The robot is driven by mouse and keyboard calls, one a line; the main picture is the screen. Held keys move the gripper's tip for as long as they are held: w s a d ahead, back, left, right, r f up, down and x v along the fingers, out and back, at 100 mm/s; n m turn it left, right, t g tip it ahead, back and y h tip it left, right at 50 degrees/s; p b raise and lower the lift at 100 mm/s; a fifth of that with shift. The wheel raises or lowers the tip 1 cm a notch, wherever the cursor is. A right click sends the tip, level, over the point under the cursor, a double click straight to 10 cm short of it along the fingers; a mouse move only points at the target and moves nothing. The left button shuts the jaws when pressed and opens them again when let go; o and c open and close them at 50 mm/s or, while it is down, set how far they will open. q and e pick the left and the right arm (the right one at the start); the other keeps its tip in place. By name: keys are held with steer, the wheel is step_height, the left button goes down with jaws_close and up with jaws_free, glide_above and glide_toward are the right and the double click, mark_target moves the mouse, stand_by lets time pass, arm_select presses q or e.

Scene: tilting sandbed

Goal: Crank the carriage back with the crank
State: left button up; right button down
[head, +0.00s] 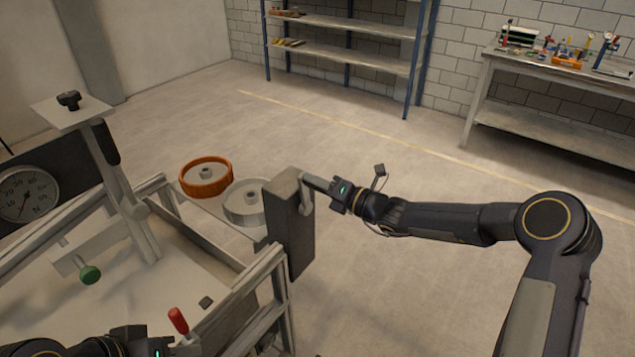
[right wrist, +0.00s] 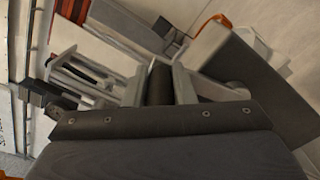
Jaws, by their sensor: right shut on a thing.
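The crank is at the dark grey box (head: 289,225) on the right side of the sandbed frame. My right gripper (head: 309,186) is at the upper right of that box. In the right wrist view its two fingers are shut around the crank's dark cylindrical handle (right wrist: 159,84). Most of the crank arm is hidden in the head view.
The sandbed's metal rail (head: 225,323) runs along its near right side. A round dial (head: 27,194) is at far left. A workbench (head: 560,75) and shelving stand far back; the floor between is clear.

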steer(key=c, duration=1.6)
jaws_free()
steer(key=shift+w+d+f, duration=0.1)
steer(key=shift+d+f, duration=0.05)
steer(key=shift+f, duration=0.05)
steer(key=o, duration=0.4)
steer(key=shift+w, duration=0.1)
steer(key=b+v, duration=0.1)
steer(key=v, duration=0.7)
steer(key=shift+b, duration=0.4)
steer(key=shift+c, duration=0.5)
